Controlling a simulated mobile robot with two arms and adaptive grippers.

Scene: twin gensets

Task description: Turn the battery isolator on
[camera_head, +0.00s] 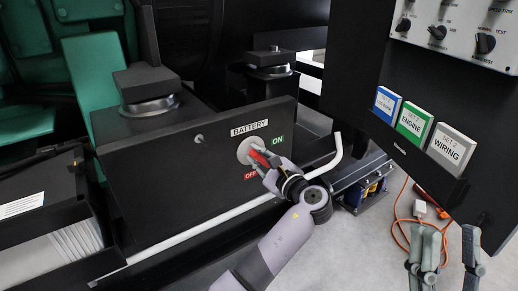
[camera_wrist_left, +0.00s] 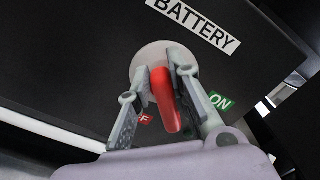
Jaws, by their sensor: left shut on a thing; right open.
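The battery isolator is a red handle (camera_head: 258,157) on a pale round plate (camera_head: 244,151), set in a black panel under a BATTERY label (camera_head: 249,128). A green ON label (camera_head: 277,140) is to its right and a red OFF label (camera_head: 251,176) is below it. In the left wrist view the red handle (camera_wrist_left: 165,100) points down, slightly to the right, between the OFF and ON labels. My left gripper (camera_head: 262,164) is shut on the handle, with a finger on each side. It partly hides the OFF label. My right gripper (camera_head: 441,250) is open and empty at the lower right.
A white rail (camera_head: 225,217) runs below the panel and bends upward at its right end. A dark control cabinet with knobs (camera_head: 437,33) and blue, green and white labelled blocks (camera_head: 414,121) stands at right. An orange cable (camera_head: 399,207) lies on the floor.

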